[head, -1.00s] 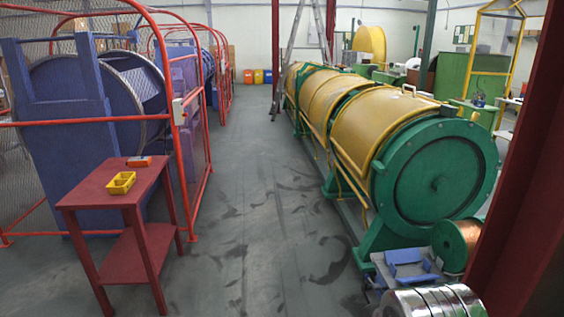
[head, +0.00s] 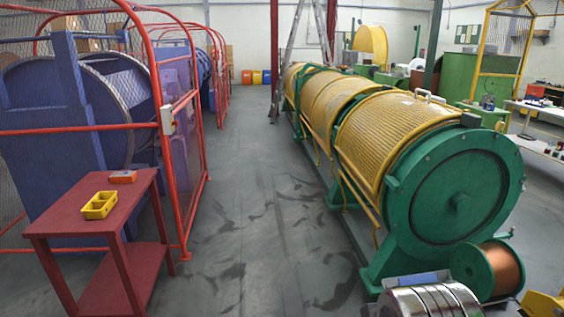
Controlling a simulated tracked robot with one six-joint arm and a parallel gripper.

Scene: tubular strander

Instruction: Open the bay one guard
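The tubular strander runs away from me on the right, with a round green end housing (head: 455,197) nearest me. Several curved yellow mesh guards lie along its top. No bay numbers are legible, so I cannot tell which guard is bay one. My gripper is not in view.
A copper spool (head: 487,270) and shiny metal cylinders (head: 437,301) are at the lower right. The grey aisle (head: 255,200) is clear.

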